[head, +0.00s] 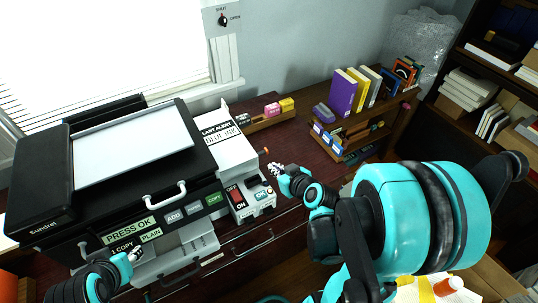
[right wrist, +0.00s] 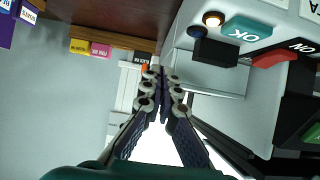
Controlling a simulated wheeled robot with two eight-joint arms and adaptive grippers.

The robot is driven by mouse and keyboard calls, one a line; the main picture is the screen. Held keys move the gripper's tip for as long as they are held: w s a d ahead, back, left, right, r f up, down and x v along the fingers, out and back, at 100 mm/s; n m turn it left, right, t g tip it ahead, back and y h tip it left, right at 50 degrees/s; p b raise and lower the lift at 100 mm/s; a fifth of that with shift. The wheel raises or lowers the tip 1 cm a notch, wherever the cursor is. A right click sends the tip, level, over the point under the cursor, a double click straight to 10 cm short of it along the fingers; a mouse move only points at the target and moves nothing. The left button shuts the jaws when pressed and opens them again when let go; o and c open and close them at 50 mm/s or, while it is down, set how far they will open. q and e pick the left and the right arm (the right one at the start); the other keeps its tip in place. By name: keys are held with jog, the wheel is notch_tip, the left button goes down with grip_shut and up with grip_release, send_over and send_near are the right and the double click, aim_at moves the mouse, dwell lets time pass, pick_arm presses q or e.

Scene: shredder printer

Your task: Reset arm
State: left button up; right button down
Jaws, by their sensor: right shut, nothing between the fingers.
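My right arm comes in from the right in the head view, teal and black. Its gripper (head: 276,170) hangs over the dark red desk, just right of the white shredder unit with its red ON switch (head: 237,197). In the right wrist view the two fingers of this gripper (right wrist: 164,88) are together with nothing between them. My left gripper (head: 135,255) shows small at the lower left, close in front of the printer's lower front; whether its fingers are apart is too small to tell.
A large black printer (head: 52,205) with button labels fills the left of the desk. A wooden organiser with upright books (head: 343,92) stands at the back right. Pink and yellow boxes (head: 287,104) sit by the wall. A bookshelf (head: 462,110) stands far right. Some desk surface (head: 290,145) is clear.

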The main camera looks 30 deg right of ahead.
jog(key=shift+s+f, duration=0.3)
jog(key=shift+s, duration=0.3)
jog(key=shift+s+f, duration=0.25)
jog(key=shift+s, duration=0.35)
